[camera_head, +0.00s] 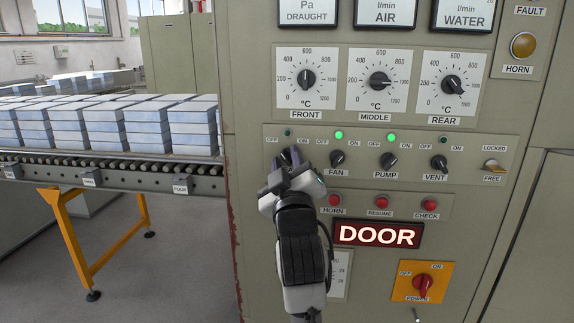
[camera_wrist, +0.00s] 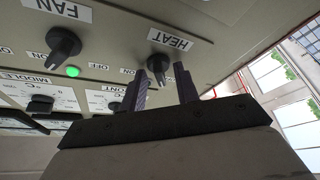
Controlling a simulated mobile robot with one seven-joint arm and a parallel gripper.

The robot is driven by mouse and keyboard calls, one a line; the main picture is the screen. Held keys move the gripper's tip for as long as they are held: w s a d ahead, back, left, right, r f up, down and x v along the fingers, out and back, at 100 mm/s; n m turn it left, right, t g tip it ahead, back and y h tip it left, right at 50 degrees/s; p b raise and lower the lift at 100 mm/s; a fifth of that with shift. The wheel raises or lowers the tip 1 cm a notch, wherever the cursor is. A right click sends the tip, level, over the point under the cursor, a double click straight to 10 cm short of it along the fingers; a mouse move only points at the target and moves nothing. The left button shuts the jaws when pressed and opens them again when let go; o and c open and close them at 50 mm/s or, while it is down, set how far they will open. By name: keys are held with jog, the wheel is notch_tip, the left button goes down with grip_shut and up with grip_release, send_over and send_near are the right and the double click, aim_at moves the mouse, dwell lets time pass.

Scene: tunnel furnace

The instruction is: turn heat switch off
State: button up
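The heat switch is a black rotary knob (camera_wrist: 158,66) below a HEAT label (camera_wrist: 170,39) in the wrist view. My gripper (camera_wrist: 162,68) has its two dark fingers apart, with the knob showing between the fingertips. I cannot tell whether either finger touches it. In the head view my gripper (camera_head: 291,156) is at the left end of the switch row and hides the knob and its label. The small lamp (camera_head: 288,132) above that spot looks dark. I cannot tell which way the knob points.
The fan knob (camera_head: 337,158) is close on the right, then the pump knob (camera_head: 388,161) and vent knob (camera_head: 439,163). The fan and pump lamps are green. Red buttons (camera_head: 382,202) and a lit DOOR sign (camera_head: 377,234) are below. A roller conveyor (camera_head: 110,172) with blocks stands left.

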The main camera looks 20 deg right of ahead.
jog(key=b+v, duration=1.3)
jog(key=b, duration=0.1)
jog(key=shift+s, duration=0.35)
jog(key=shift+a+f, duration=0.1)
